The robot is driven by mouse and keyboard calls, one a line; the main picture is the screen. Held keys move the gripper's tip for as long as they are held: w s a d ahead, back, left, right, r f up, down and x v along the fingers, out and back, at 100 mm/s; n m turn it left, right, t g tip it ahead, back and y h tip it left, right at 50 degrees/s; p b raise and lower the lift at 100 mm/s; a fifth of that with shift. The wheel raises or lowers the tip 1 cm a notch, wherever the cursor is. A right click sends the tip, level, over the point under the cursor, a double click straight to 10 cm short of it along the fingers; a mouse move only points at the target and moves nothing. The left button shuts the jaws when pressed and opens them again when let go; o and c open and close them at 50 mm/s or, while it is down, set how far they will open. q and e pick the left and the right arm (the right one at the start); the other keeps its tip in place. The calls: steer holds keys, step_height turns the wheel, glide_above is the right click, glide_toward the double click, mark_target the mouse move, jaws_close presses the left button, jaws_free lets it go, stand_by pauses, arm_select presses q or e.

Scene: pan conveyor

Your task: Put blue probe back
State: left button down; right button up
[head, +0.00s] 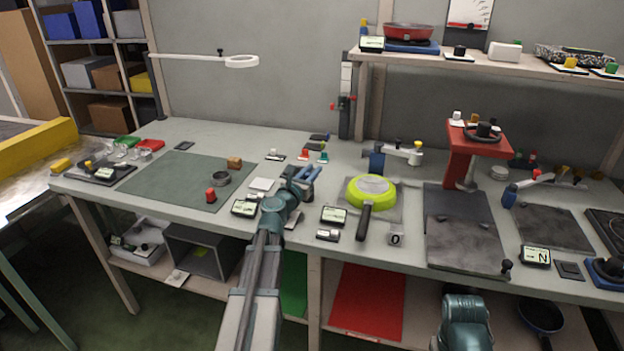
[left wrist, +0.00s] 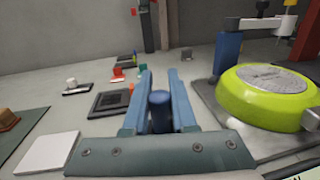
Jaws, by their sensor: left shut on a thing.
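My left gripper (head: 308,175) is over the middle of the workbench, left of the lime-green pan. In the left wrist view its two blue fingers (left wrist: 160,80) are closed around the blue probe (left wrist: 160,110), whose rounded dark blue end shows between them. The probe's lower part is hidden by the gripper, and I cannot tell whether it touches anything below. A dark square base (left wrist: 110,102) lies on the bench just left of the fingers. My right gripper's fingers do not show.
The lime-green pan (head: 370,188) stands close to the right of my left gripper, with a blue post (left wrist: 227,55) behind it. A white plate (left wrist: 48,153) lies to the left. Small red (head: 302,155) and green (head: 323,157) items stand behind. The green mat (head: 170,180) is mostly clear.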

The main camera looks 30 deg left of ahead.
arm_select(q)
steer(key=shift+f, duration=0.15)
steer(key=c, duration=0.7)
jaws_free()
steer(key=shift+r+p, duration=0.3)
steer(key=s, duration=0.8)
steer(key=s+d, duration=0.1)
steer(key=s, duration=0.3)
steer(key=shift+f, duration=0.1)
steer(key=shift+s, duration=0.1)
